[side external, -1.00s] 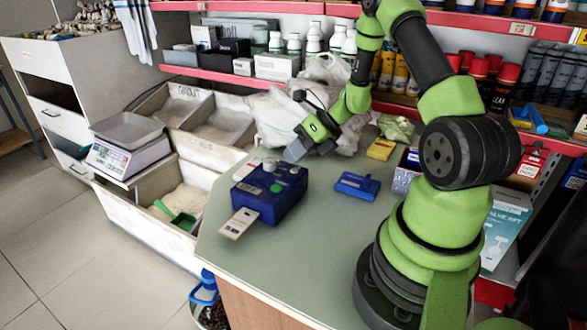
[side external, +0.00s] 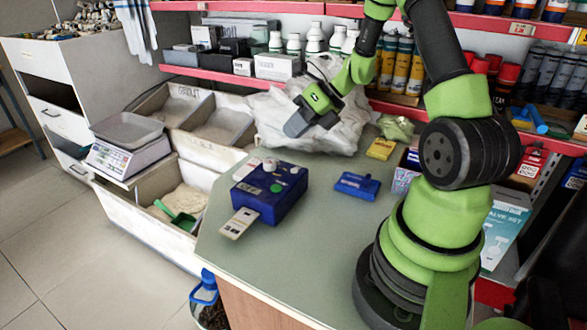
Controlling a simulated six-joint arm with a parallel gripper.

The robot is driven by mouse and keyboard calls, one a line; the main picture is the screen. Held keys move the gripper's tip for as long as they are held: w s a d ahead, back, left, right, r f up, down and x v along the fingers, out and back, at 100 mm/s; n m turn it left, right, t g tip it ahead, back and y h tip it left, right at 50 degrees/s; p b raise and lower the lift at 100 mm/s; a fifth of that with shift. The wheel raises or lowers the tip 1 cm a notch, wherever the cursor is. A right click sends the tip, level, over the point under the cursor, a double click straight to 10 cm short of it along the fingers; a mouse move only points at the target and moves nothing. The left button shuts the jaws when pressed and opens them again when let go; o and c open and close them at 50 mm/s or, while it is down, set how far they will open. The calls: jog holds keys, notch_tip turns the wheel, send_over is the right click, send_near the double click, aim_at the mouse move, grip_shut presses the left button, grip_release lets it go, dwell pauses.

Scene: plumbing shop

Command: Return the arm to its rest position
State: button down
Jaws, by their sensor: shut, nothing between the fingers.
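My gripper (side external: 297,125) is at the end of the green and black arm, above the back of the counter. It is shut and holds nothing. It is in front of the white plastic bags and clear of the counter top. The blue box with a green button (side external: 270,192) is below it, standing apart on the counter with a card (side external: 239,223) sticking out of its front.
A blue packet (side external: 357,186) and a yellow packet (side external: 381,149) lie on the counter (side external: 300,245). White plastic bags (side external: 345,130) are heaped at the back. Shelves with bottles and tubes (side external: 400,68) stand behind. A scale (side external: 125,150) and bins are at left. The counter's front is clear.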

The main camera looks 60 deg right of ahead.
jog(key=a+r+n+g, duration=0.2)
jog(key=a+r+n, duration=0.5)
jog(key=n, duration=0.2)
jog(key=s+a+r+n+h, duration=0.1)
jog(key=s+a+r+n, duration=0.4)
jog(key=n, duration=0.7)
jog(key=s+a+r+n+t+h, duration=0.1)
jog(key=s+a+r+n+h, duration=0.1)
jog(key=s+a+r+n, duration=0.3)
jog(key=s+n, duration=0.4)
jog(key=n, duration=0.3)
jog(key=shift+a+t, duration=0.25)
jog(key=shift+t, duration=0.05)
jog(key=shift+s, duration=0.1)
